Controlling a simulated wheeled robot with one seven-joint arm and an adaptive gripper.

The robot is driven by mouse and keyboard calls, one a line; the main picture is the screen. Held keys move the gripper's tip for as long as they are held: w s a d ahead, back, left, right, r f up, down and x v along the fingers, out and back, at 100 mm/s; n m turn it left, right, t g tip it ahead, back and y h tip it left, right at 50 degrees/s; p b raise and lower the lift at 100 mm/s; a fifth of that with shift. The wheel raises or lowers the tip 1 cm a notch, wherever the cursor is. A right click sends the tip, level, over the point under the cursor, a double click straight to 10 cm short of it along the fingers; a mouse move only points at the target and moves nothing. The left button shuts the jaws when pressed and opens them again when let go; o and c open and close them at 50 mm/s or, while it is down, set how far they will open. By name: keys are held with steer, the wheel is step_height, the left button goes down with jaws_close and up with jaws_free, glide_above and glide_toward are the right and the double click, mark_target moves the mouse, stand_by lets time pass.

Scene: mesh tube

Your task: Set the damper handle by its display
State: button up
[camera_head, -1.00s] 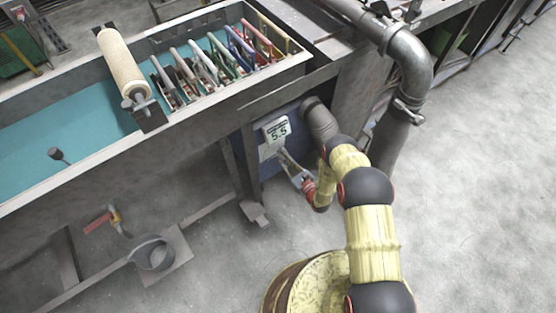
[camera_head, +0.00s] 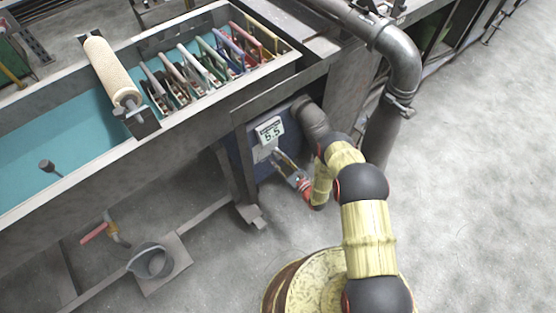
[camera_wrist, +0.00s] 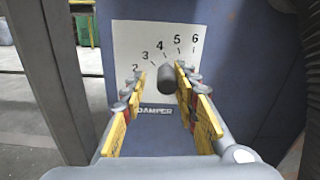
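The damper display (camera_head: 270,131) is a small white box on the blue panel under the bench; it appears to read 5.5. In the wrist view, the damper handle (camera_wrist: 167,79) is a dark rounded knob in front of a white scale plate (camera_wrist: 128,45) marked 2 to 6. My gripper (camera_wrist: 161,76) has its two yellow-padded fingers apart, one on each side of the handle. A gap shows at the left finger; the right fingertip is very close, and contact cannot be told. In the head view my gripper (camera_head: 284,160) is just below the display.
A grey pipe (camera_head: 402,65) and a flexible duct (camera_head: 312,122) stand right of the panel. The bench (camera_head: 200,118) overhangs at left, with a bench leg (camera_head: 243,190) close by. A grey pot (camera_head: 150,262) sits below. The floor at right is clear.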

steer(key=shift+s+d+f, duration=0.1)
steer(key=shift+f, duration=0.2)
steer(key=shift+s+d, duration=0.2)
steer(key=shift+s, duration=0.05)
steer(key=v, duration=1.1)
steer(key=shift+r, duration=0.2)
steer(key=shift+c, duration=0.5)
